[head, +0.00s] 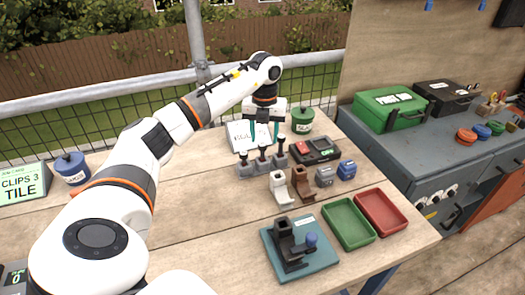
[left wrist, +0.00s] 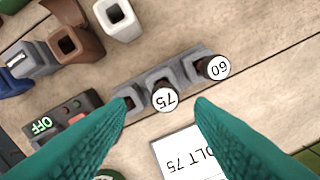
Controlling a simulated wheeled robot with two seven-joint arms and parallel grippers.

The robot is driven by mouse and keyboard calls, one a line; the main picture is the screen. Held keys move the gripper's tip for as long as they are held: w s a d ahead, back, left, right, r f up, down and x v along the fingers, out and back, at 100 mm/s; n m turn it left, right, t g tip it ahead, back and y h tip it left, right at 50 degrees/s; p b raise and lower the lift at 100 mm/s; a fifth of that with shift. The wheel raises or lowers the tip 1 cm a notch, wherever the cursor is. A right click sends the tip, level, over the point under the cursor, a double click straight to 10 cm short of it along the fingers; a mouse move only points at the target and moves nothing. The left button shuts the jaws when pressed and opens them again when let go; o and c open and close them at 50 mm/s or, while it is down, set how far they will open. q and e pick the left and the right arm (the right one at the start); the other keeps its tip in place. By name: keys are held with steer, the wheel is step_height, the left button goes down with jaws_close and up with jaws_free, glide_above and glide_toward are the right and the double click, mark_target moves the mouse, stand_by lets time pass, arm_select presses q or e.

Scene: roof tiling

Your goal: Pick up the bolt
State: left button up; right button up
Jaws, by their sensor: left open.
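Three dark bolts with round heads stand upright in a grey rack (head: 262,165) on the wooden table. The middle bolt (head: 262,153) has a white top marked 75 (left wrist: 165,99) in the left wrist view. The bolt marked 60 (left wrist: 217,67) is to its right there. The third bolt (head: 281,141) is mostly hidden behind a finger in the wrist view. My left gripper (head: 265,128) is open and empty, teal fingers pointing down, just behind and above the rack. In the wrist view its fingertips (left wrist: 161,104) lie either side of the 75 top, apart from it.
A card (left wrist: 190,155) reading "BOLT 75", partly cut off, lies behind the rack. A red-and-green button box (head: 315,150) stands right of it. White (head: 280,187) and brown (head: 303,184) holders stand in front. Green (head: 348,241) and red (head: 381,229) trays lie at the right.

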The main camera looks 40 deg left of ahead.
mark_target(263, 144)
arm_select(q)
steer(key=shift+s+a+f+p, duration=0.1)
steer(key=shift+s+f+p, duration=0.1)
steer(key=shift+f, duration=1.2)
steer(key=shift+s+f+p, duration=0.1)
steer(key=shift+f+p, duration=0.05)
steer(key=shift+f, duration=1.2)
steer(key=shift+c, duration=0.6)
jaws_close()
steer(key=shift+r, duration=0.1)
